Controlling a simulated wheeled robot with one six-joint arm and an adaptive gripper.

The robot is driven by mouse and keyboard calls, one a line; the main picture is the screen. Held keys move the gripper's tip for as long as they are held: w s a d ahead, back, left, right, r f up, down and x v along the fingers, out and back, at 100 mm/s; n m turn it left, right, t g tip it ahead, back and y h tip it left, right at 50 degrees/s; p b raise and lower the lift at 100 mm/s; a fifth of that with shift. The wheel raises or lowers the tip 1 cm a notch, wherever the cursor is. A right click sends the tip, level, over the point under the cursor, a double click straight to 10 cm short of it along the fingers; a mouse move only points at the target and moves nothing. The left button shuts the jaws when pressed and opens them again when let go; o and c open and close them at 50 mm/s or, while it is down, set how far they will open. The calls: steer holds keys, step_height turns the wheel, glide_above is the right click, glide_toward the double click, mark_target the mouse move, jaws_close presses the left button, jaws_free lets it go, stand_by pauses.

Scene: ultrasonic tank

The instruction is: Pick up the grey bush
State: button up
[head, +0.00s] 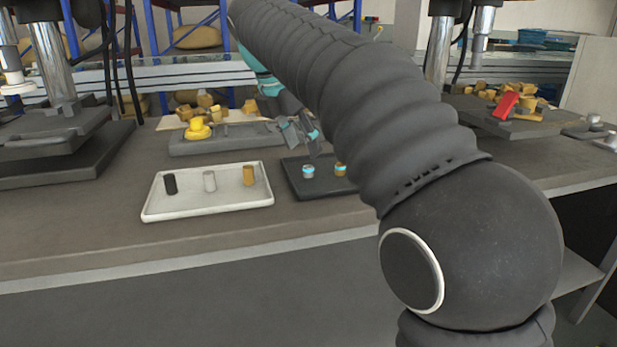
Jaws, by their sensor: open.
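A light grey cylindrical bush (209,181) stands upright in the middle of the white tray (160,211), between a black bush (170,184) and an ochre bush (249,175). A silver-grey piece with a teal band (308,171) and an ochre piece with a teal band (340,169) stand in the dark tray (318,190) to the right. My gripper (298,131) is open and appears empty. In the picture it is above the dark tray and up and right of the grey bush, apart from it. My arm hides part of the dark tray.
A grey plate (215,143) with a yellow knob-like piece (198,129) lies behind the white tray. Presses flank the bench, the left one on a dark base (60,160). Ochre parts and a red piece (505,106) lie at the right. The bench's front strip (120,245) is clear.

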mark_target(309, 166)
steer(key=shift+b+x, duration=0.8)
steer(key=shift+x, duration=2.05)
steer(key=shift+w+a, duration=0.15)
steer(key=shift+a, duration=0.05)
steer(key=shift+c, duration=0.3)
steer(key=c, duration=0.8)
